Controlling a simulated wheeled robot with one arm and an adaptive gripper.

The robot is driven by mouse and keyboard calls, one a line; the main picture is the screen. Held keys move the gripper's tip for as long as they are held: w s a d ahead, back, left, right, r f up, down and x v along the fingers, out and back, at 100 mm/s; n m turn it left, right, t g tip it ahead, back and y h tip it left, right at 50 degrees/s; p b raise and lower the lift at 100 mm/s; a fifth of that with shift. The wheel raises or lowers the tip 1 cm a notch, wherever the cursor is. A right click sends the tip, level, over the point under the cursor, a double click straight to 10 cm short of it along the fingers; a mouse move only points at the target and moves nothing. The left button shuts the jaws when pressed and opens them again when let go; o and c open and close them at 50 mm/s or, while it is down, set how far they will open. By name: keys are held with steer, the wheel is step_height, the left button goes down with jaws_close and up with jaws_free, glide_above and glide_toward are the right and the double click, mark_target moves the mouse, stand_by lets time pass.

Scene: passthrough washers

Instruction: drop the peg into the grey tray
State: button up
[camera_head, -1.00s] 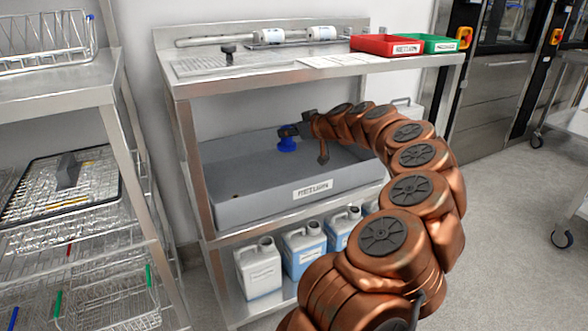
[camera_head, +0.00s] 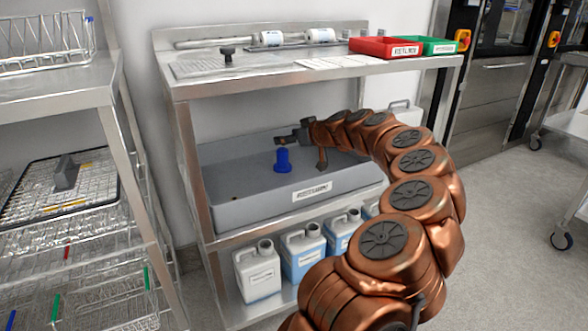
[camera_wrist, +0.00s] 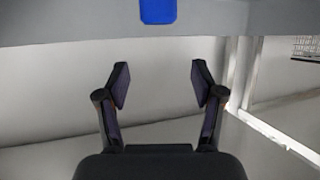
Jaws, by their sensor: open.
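The blue peg (camera_head: 282,160) is upright within the outline of the grey tray (camera_head: 245,206) in the head view. I cannot tell whether it rests on the tray's floor. Its blue end also shows at the top edge of the wrist view (camera_wrist: 157,11), against grey. My gripper (camera_head: 285,140) is just above the peg and apart from it. In the wrist view my gripper's fingers (camera_wrist: 158,85) are spread with nothing between them. The tray sits on the middle shelf of a steel bench and carries a label on its front wall.
White jugs (camera_head: 258,272) stand below the tray. A rack with wire baskets (camera_head: 65,190) stands at the left.

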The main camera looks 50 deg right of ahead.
steer(key=shift+s, duration=0.1)
steer(key=v, duration=0.7)
steer(key=shift+s+a+r, duration=0.1)
steer(key=shift+r, duration=0.05)
stand_by(0.4)
